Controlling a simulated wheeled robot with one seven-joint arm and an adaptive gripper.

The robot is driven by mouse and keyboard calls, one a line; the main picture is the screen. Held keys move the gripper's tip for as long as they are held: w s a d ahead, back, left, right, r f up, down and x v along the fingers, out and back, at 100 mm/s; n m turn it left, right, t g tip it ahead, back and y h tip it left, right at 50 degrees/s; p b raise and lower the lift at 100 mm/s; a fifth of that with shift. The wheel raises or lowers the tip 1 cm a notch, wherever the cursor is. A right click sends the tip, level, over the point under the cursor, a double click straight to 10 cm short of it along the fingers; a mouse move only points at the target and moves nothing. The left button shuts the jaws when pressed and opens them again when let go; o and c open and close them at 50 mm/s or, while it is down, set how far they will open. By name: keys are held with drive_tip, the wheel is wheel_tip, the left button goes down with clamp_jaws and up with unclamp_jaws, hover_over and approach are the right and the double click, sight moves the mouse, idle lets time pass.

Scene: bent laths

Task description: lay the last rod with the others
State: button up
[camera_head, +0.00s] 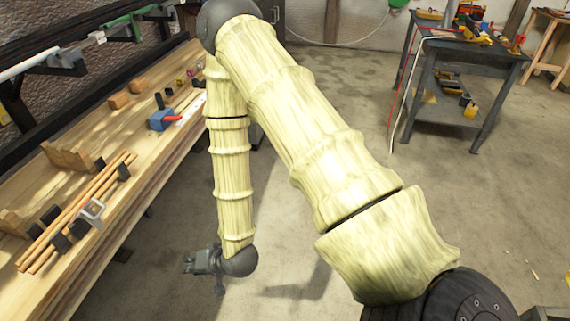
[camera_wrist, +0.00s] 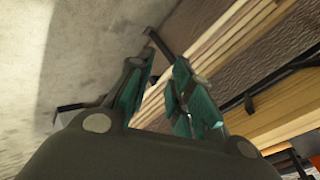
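Several thin wooden rods (camera_head: 82,205) lie side by side on the workbench at the left of the head view, running among small dark blocks. I cannot tell a separate last rod from these. My gripper (camera_head: 186,264) hangs beside the bench, over the floor, to the right of the rods and apart from them. In the wrist view my gripper (camera_wrist: 164,68) shows its two teal-padded fingers spread apart with nothing between them. No rod can be made out in the wrist view.
The wooden workbench (camera_head: 150,165) holds dark blocks (camera_head: 60,243), a small metal-framed piece (camera_head: 92,210), wooden blocks and a blue tool with a red handle (camera_head: 160,119). A rail with tubes runs behind it. A grey cart (camera_head: 460,65) stands far right.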

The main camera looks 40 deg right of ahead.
drive_tip(key=s+d+f+n+g+h, duration=0.1)
drive_tip(key=s+d+f+n+g, duration=0.1)
drive_tip(key=s, duration=0.7)
drive_tip(key=s+d+f+n+g+h, duration=0.2)
drive_tip(key=s+d+f, duration=0.3)
drive_tip(key=s, duration=0.3)
drive_tip(key=s+d+f+n+g+h, duration=0.1)
drive_tip(key=s+d+f+g, duration=0.3)
drive_tip(key=s, duration=0.5)
drive_tip(key=shift+s+d+f+n+h, duration=0.2)
drive_tip(key=shift+s+f+n+h, duration=0.15)
drive_tip(key=shift+f+n, duration=0.45)
